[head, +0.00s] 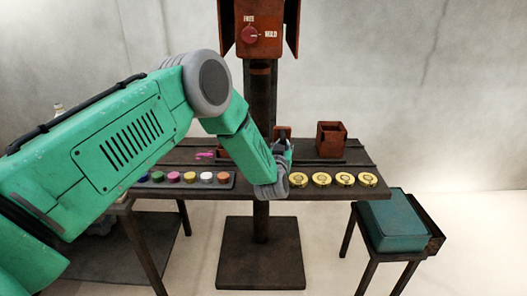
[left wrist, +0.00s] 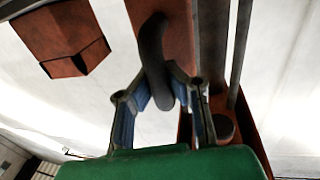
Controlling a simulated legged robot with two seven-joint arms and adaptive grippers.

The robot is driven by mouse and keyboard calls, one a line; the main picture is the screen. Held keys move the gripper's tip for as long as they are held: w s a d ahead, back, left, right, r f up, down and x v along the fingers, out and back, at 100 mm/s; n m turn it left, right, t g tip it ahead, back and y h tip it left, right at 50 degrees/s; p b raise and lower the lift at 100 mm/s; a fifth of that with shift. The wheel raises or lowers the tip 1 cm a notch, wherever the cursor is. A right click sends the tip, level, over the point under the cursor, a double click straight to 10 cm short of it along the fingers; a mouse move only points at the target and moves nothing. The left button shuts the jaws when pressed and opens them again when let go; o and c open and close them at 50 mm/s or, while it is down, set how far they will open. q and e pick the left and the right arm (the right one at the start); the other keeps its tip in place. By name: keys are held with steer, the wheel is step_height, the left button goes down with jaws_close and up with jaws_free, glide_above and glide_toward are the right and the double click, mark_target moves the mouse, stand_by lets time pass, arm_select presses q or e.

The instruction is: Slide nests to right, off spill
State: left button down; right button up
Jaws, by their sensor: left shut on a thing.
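A rust-red open-topped box (head: 331,140), which looks like one of the nests, stands on the table's dark rail, right of my left gripper (head: 283,146). Another rust-red piece (head: 282,131) shows just behind that gripper, mostly hidden. A pink spill (head: 205,154) lies on the table left of my forearm. In the left wrist view, the gripper's blue-grey fingers (left wrist: 160,100) are shut around a dark curved handle (left wrist: 152,50) in front of a rust-red panel (left wrist: 179,35). My right gripper is not in view.
Several brass discs (head: 321,179) line the table's front right. A tray (head: 159,178) of coloured pots is at front left. A post (head: 259,100) carries a red dial unit (head: 262,30) behind. A teal case (head: 393,222) sits on a low stand at right.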

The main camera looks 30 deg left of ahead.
arm_select(q)
steer(key=w+d+b, duration=0.4)
steer(key=w+d, duration=0.1)
steer(key=d, duration=0.4)
steer(key=shift+w+d, duration=0.25)
steer(key=c, duration=1.5)
jaws_free()
steer(key=shift+d, duration=0.15)
steer(key=shift+d+r, duration=0.1)
